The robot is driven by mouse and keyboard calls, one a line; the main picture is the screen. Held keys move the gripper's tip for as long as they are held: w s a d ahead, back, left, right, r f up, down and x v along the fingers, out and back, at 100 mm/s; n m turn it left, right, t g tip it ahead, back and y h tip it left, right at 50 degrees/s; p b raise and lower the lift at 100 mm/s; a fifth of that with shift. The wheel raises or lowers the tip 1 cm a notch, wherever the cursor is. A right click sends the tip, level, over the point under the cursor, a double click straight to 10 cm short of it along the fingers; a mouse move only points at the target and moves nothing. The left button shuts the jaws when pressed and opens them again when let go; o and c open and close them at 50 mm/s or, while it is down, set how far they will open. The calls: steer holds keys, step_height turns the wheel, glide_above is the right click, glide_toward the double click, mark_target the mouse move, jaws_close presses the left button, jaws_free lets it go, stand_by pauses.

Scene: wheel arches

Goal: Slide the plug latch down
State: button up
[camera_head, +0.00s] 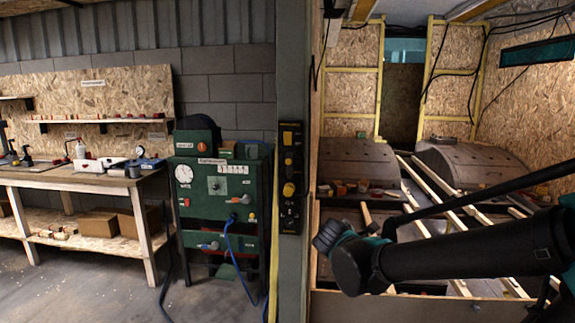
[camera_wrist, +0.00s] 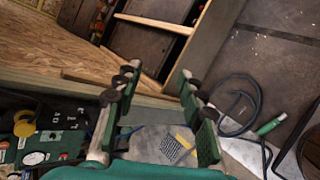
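A tall black panel (camera_head: 290,178) is fixed to the grey post in the middle of the head view. It carries yellow knobs, the lower one (camera_head: 289,189) round, and a dark fitting with small light marks (camera_head: 289,212) near its bottom. I cannot make out which part is the plug latch. My gripper (camera_wrist: 158,75) shows in the wrist view with its two green and dark fingers spread apart and nothing between them. Its fingertips are not clearly seen in the head view. I see no contact between my gripper and the panel.
A green machine (camera_head: 216,190) with a gauge and blue cable stands left of the post. A wooden workbench (camera_head: 75,180) is farther left. Right of the post, wheel arches (camera_head: 470,163) and timber battens lie behind my arm. A dark cable (camera_wrist: 240,100) shows in the wrist view.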

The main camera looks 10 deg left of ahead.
steer(key=w+a+r+n+t, duration=0.3)
steer(key=a+r+n, duration=0.4)
steer(key=a+r, duration=0.15)
steer(key=n+t+y, duration=0.4)
steer(key=n+t, duration=0.1)
steer(key=n, duration=0.5)
glide_toward(288, 162)
steer(key=w, duration=0.8)
steer(key=shift+w+d+r, duration=0.1)
steer(key=shift+r, duration=0.15)
steer(key=shift+c, duration=0.5)
jaws_close()
